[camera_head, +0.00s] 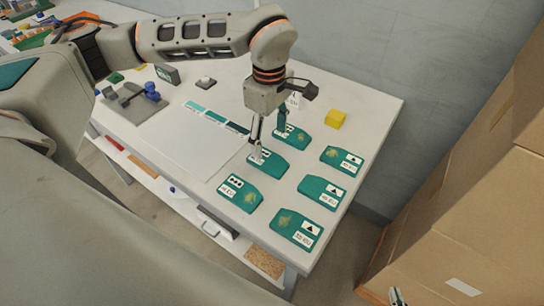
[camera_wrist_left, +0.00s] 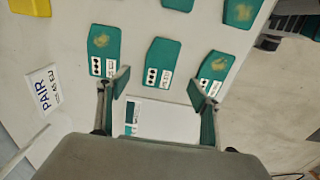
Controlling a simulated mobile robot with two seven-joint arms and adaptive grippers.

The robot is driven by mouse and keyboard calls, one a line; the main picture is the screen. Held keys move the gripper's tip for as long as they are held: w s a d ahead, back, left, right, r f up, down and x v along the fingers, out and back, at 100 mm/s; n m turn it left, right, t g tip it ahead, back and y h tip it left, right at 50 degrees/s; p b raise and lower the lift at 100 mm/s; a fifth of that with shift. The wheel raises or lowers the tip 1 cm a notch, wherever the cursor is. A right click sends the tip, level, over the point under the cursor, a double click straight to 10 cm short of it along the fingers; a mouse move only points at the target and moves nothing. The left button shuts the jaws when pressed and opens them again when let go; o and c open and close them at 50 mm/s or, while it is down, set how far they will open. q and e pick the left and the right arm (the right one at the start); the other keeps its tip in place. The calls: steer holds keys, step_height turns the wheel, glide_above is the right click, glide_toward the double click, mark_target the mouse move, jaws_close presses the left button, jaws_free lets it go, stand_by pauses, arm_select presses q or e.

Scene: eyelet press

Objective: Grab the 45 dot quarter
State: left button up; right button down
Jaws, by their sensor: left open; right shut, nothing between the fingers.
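Three dark green quarters with dot labels lie in a row on the white table: a back one (camera_head: 291,137), a middle one (camera_head: 267,162) and a front one (camera_head: 239,193). Their size print is too small to read surely. In the left wrist view, the back (camera_wrist_left: 105,48), middle (camera_wrist_left: 162,62) and front (camera_wrist_left: 215,72) ones run left to right. My left gripper (camera_head: 270,134) is open and empty above the row; its fingers (camera_wrist_left: 160,100) flank the middle quarter in the picture, and the right finger partly covers the front one's label. My right gripper (camera_head: 397,297) is shut at the bottom edge, away from the table.
Three triangle-labelled quarters, back (camera_head: 342,160), middle (camera_head: 322,192) and front (camera_head: 297,229), lie to the right. A PAIR card (camera_wrist_left: 45,90) with a size line and a yellow block (camera_head: 335,119) stand behind. A press (camera_head: 135,102) is at left. Cardboard boxes (camera_head: 490,170) stand at right.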

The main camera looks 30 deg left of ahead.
mark_target(271, 161)
arm_select(q)
steer(key=f, duration=0.6)
steer(key=shift+s+d+f+p, duration=0.15)
steer(key=shift+d+f+p, duration=0.05)
steer(key=shift+p, duration=0.15)
steer(key=shift+f, duration=0.65)
steer(key=c, duration=1.2)
